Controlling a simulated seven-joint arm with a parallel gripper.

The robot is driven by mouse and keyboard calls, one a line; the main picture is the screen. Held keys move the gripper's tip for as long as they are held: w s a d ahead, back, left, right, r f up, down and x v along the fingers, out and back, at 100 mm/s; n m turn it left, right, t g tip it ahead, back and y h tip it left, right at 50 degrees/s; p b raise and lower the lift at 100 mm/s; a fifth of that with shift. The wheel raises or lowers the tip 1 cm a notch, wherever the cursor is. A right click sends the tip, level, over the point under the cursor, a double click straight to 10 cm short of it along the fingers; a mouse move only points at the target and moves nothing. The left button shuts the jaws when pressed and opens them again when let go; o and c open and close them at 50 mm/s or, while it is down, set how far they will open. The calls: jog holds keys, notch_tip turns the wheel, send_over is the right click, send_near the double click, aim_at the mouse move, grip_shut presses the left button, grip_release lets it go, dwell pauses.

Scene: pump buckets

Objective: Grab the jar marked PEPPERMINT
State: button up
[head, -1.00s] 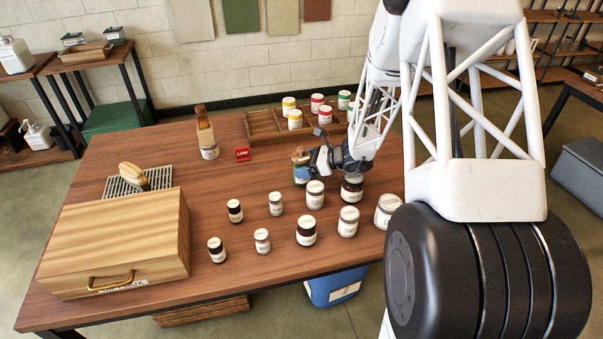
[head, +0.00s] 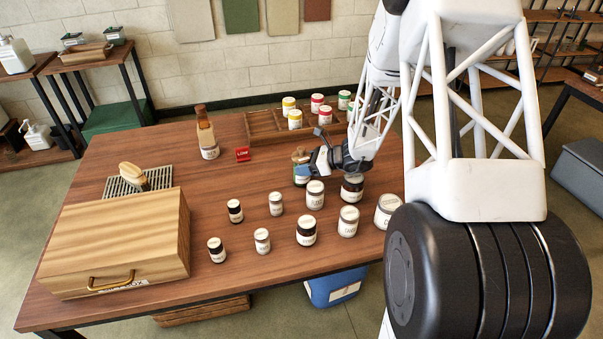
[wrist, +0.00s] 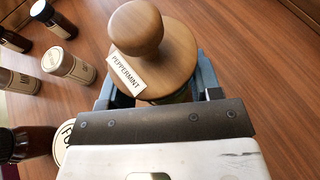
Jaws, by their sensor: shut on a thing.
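The jar marked PEPPERMINT (wrist: 160,60) fills the upper middle of the wrist view. It has a wooden lid with a round knob, and its label reads PEPPERMINT. In the head view the green jar (head: 300,176) stands among the jars on the table, partly behind my gripper. My gripper (head: 309,171) is at the jar's side. In the wrist view its blue-grey fingers (wrist: 158,90) lie on either side of the jar below the lid, shut on it. Most of the jar body is hidden under the lid.
Several white-lidded jars stand close by, including one just in front (head: 315,194) and one to the right (head: 352,187). A wooden divided tray (head: 265,122) is behind. A bottle (head: 207,135) and a red LOW sign (head: 242,154) stand left. Bare table lies left of the jar.

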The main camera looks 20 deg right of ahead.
jog(key=shift+r, duration=0.15)
jog(key=shift+r, duration=4.9)
